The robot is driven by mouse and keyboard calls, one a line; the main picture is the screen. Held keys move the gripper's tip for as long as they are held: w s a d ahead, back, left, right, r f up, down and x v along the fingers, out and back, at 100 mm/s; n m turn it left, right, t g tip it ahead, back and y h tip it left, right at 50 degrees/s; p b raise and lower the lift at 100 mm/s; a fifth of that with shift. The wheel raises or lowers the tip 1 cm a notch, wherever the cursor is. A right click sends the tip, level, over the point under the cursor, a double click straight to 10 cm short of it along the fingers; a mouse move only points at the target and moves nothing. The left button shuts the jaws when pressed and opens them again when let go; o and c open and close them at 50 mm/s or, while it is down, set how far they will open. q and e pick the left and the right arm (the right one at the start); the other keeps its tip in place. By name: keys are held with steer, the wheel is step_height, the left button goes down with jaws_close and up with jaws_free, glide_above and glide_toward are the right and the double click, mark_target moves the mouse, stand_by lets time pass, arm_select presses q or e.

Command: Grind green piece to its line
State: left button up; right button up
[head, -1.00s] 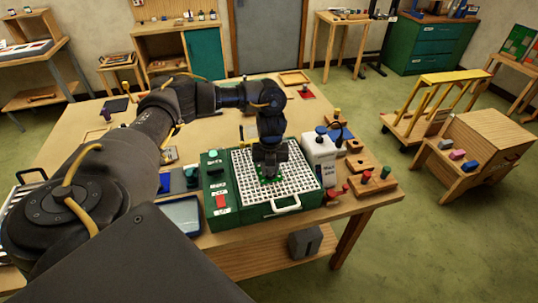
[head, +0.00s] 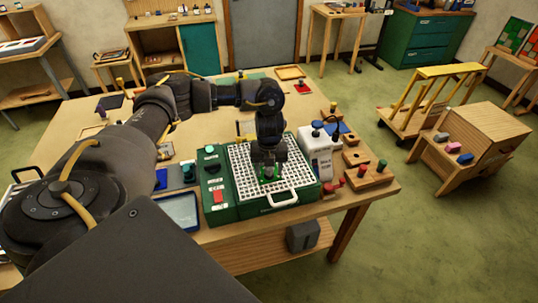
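The green grinder (head: 221,205) stands on the workbench with a white grid top (head: 240,172). The fingers look closed around a part at the green piece, but the piece is small and mostly hidden by the gripper. Its line cannot be made out. My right gripper is not in view.
A white bottle-like container (head: 320,153) stands just right of the grinder. Wooden blocks with red and green knobs (head: 370,176) lie at the bench's right edge. A blue-grey tray (head: 178,211) lies left of the grinder.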

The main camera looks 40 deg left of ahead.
arm_select(q)
steer(key=shift+r, duration=0.1)
step_height(320, 180, up, 11)
steer(key=shift+f+b, duration=0.2)
steer(key=shift+b, duration=0.3)
stand_by(0.4)
